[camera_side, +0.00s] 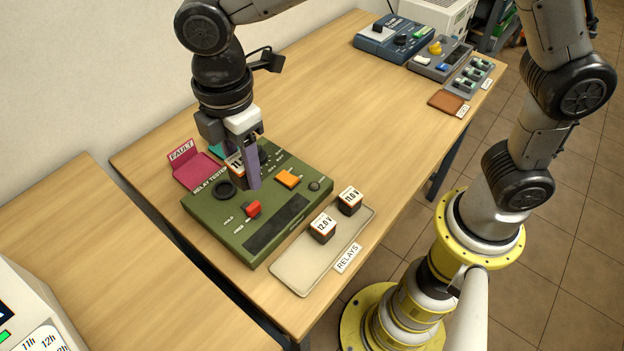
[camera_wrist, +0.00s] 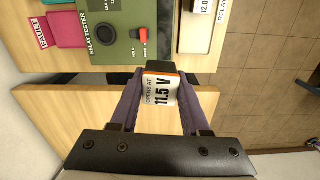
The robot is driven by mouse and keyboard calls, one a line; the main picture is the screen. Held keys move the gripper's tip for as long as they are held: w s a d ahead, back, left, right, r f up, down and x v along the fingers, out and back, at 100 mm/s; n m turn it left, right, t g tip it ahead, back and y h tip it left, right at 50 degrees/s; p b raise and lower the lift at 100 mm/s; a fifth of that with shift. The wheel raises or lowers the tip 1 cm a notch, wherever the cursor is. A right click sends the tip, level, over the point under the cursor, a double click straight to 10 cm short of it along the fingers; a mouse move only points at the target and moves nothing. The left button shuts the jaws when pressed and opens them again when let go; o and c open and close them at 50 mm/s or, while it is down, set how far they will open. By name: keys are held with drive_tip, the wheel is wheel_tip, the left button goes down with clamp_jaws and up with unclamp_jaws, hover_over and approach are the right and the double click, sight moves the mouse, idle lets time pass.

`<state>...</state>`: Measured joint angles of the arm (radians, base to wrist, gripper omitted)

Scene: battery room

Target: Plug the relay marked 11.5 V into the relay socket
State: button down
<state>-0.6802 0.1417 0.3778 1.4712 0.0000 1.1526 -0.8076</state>
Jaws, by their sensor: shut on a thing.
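My gripper (camera_side: 246,170) is shut on the relay marked 11.5 V (camera_wrist: 161,89), a small block with a white label, an orange edge and a dark base. In the side view the relay (camera_side: 235,167) is partly hidden by a finger. It appears over the back part of the green relay tester (camera_side: 223,223); I cannot tell whether it touches it. The tester also shows in the wrist view (camera_wrist: 122,12). I cannot make out the relay socket; the gripper and relay may cover it. The tester carries a black knob (camera_side: 223,188), a red switch (camera_side: 253,208) and an orange part (camera_side: 289,178).
Relays marked 12.0 V (camera_side: 322,228) and 11.0 V (camera_side: 349,201) stand on the beige relays tray (camera_side: 292,278). A magenta FAULT tray (camera_side: 197,173) and a teal one (camera_side: 215,151) sit behind the tester. Other devices (camera_side: 393,40) stand at the far end. The table's middle is clear.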

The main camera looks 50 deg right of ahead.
drive_tip(key=w+f+m, duration=0.1)
drive_tip(key=w+f, duration=0.3)
drive_tip(key=w, duration=0.6)
drive_tip(key=shift+m, duration=0.6)
drive_tip(key=shift+w+d+f, duration=0.4)
drive_tip(key=shift+w+f, duration=0.1)
drive_tip(key=shift+f, duration=1.2)
drive_tip(key=shift+w+d+f, duration=0.4)
drive_tip(key=shift+w+f, duration=0.05)
drive_tip(key=shift+f, duration=1.2)
drive_tip(key=shift+w+d+f, duration=0.4)
drive_tip(key=shift+w+f, duration=0.1)
drive_tip(key=shift+f, duration=1.2)
drive_tip(key=shift+f, duration=0.6)
drive_tip(key=shift+c, duration=1.5)
unclamp_jaws()
drive_tip(key=shift+r, duration=0.35)
drive_tip(key=shift+r, duration=0.35)
